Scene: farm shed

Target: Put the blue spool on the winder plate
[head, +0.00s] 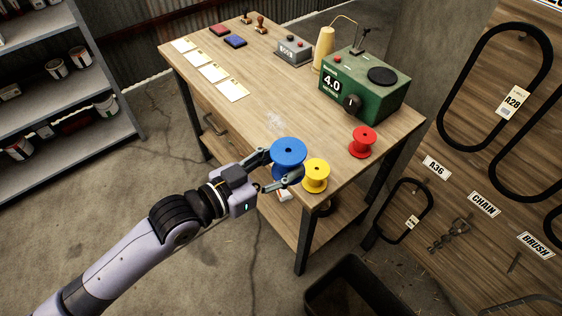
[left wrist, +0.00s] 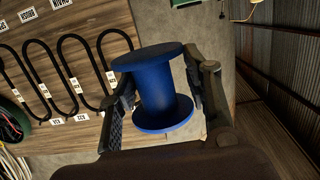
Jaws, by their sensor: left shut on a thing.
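The blue spool (head: 288,150) is upright at the near edge of the workbench, between the fingers of my left gripper (head: 280,171). The gripper is shut on its narrow middle. The left wrist view shows the blue spool (left wrist: 163,90) between both finger pads (left wrist: 160,95). I cannot tell whether its base touches the bench. The winder is a green box (head: 362,90) at the right of the bench, marked 4.0. The winder plate (head: 382,75) is a bare black disc on its top. My right gripper is not in view.
A yellow spool (head: 316,175) stands close beside the blue one, and a red spool (head: 362,141) stands nearer the winder. A cream cone (head: 324,48) and a grey box (head: 293,50) are behind. The bench middle (head: 270,85) is mostly clear.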

